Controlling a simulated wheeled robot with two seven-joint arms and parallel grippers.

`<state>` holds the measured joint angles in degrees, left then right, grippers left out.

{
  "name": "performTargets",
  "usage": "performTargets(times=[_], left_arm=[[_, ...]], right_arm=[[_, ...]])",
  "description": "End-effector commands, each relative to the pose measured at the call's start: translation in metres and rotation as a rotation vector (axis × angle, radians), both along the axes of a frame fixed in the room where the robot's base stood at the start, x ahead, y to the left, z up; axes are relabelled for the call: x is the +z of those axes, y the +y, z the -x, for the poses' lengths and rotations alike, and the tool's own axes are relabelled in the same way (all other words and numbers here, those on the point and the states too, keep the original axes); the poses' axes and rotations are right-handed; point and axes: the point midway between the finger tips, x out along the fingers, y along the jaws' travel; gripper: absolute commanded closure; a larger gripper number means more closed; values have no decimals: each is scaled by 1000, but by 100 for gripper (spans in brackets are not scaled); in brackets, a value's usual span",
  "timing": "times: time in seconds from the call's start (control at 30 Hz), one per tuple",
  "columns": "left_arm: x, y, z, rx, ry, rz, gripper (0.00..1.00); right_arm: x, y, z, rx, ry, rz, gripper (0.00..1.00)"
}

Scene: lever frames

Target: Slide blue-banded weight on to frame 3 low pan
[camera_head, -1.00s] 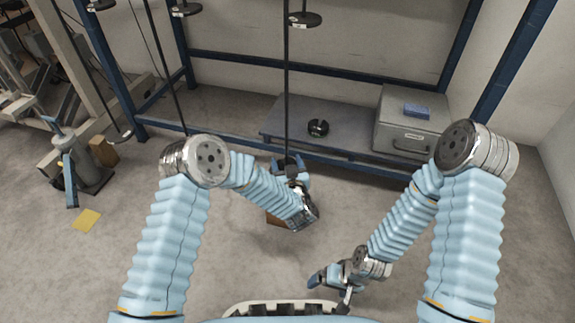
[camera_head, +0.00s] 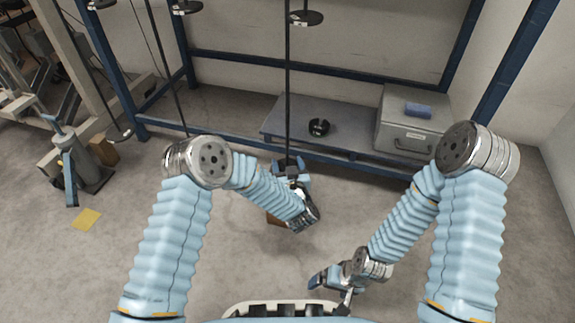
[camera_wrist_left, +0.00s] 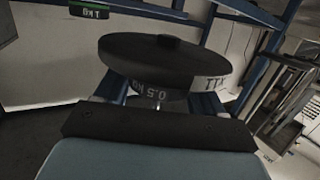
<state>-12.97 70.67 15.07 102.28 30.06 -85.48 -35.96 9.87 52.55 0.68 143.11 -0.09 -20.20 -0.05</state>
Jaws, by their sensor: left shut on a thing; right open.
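My left gripper (camera_head: 291,172) is shut at the lower end of a dark hanging rod (camera_head: 287,90). In the left wrist view a dark round disc (camera_wrist_left: 170,62), marked 0.5 KG, sits between its blue fingers. I see no blue band on it, and cannot tell whether it touches a pan. My right gripper (camera_head: 322,280) is open and empty at lower centre, apart from the frames.
A dark weight (camera_head: 319,127) lies on the grey shelf (camera_head: 280,125). A grey case (camera_head: 405,128) with a blue block (camera_head: 418,111) on top stands to its right. Blue frame bars (camera_head: 330,155) run close behind my left gripper. A low pan (camera_head: 122,136) hangs at left.

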Motion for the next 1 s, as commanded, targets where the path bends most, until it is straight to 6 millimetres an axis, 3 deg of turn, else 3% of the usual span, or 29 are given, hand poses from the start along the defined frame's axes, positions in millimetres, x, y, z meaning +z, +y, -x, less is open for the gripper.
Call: performTargets(times=[0.13,0.17,0.33,1.0], left_arm=[[2,0,0,0,-3,0,71],[2,0,0,0,-3,0,30],[1,0,0,0,-2,1,4],[2,-1,6,-1,0,0,2]], right_arm=[[1,0,0,0,0,0,4],[1,0,0,0,0,0,4],[0,0,0,0,0,0,4],[3,0,0,0,0,0,4]])
